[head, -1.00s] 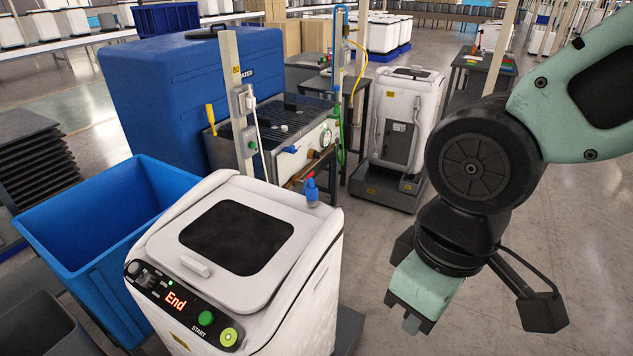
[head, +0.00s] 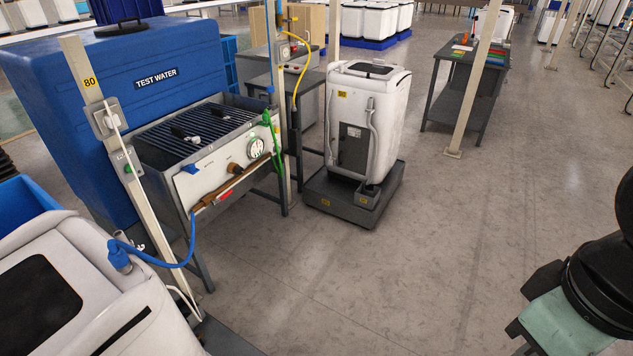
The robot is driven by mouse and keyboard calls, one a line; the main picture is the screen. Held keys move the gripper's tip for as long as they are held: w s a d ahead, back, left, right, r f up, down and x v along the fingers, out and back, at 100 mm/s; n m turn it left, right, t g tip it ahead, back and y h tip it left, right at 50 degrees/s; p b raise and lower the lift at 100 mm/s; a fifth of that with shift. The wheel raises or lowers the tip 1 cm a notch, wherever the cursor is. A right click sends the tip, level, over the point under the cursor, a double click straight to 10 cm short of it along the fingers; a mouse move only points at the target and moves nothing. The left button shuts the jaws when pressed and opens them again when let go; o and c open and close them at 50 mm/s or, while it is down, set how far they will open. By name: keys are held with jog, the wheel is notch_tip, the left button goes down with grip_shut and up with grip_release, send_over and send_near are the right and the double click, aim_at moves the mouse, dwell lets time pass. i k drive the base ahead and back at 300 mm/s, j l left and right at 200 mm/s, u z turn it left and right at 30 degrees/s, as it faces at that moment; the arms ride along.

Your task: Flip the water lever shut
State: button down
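A copper-coloured pipe (head: 237,183) runs along the front of the sink bench, with a small red handle (head: 224,196) near its left part. A blue handle-like piece (head: 190,168) sits on the panel just above it. A blue hose (head: 165,264) links the pipe's left end to the white washer (head: 75,285). I cannot tell which small handle is the water lever, or its exact position. My gripper (head: 520,335) is at the lower right, far from the pipe and partly cut off by the frame. Its fingers are too unclear to tell open from shut.
A post (head: 92,110) marked 80 stands left of the bench panel (head: 225,155). Behind are a blue TEST WATER tank (head: 165,45) and a second white washer (head: 366,120) on a dark base. The grey floor (head: 400,270) between bench and gripper is clear.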

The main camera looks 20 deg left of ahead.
aim_at(214, 203)
jog(key=i+l, duration=0.15)
jog(key=i, duration=0.25)
jog(key=i+l+u, duration=0.1)
jog(key=i, duration=0.35)
jog(key=i+l, duration=0.25)
jog(key=i, duration=0.15)
jog(key=i+j+u, duration=0.2)
jog(key=i+u, duration=0.2)
jog(key=i+j+u, duration=0.1)
jog(key=i+u, duration=0.75)
jog(key=i+l+u, duration=0.2)
jog(key=u, duration=0.25)
jog(key=i+u, duration=0.4)
jog(key=i, duration=0.55)
